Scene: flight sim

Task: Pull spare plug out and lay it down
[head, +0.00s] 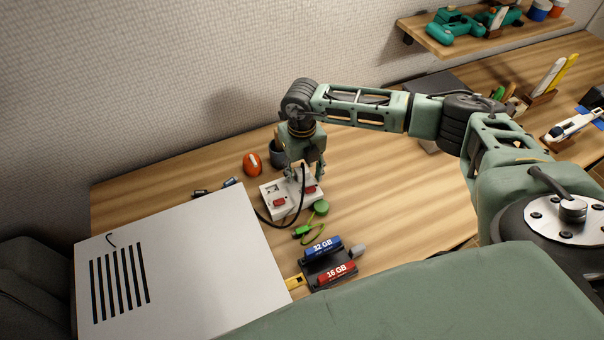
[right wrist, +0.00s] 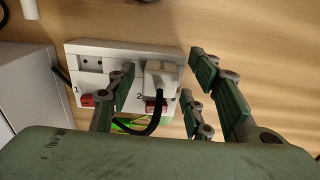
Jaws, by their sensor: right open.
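The white double socket box (head: 272,205) lies on the desk; the right wrist view shows it (right wrist: 92,49) with sockets marked 1 and 2 and red switches. Socket 1 is empty. A white plug (right wrist: 161,77) with a black cable sits in socket 2. My right gripper (head: 305,174) points down over the box from above; in the right wrist view its fingers (right wrist: 163,88) are open on either side of the plug, with gaps showing. Contact is not visible. In the head view the fingers largely hide the plug. My left gripper is not in view.
A large white case (head: 190,270) stands left of the box. An orange mouse (head: 253,163) and a dark cup (head: 277,153) lie behind it. Desk right of the box is clear.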

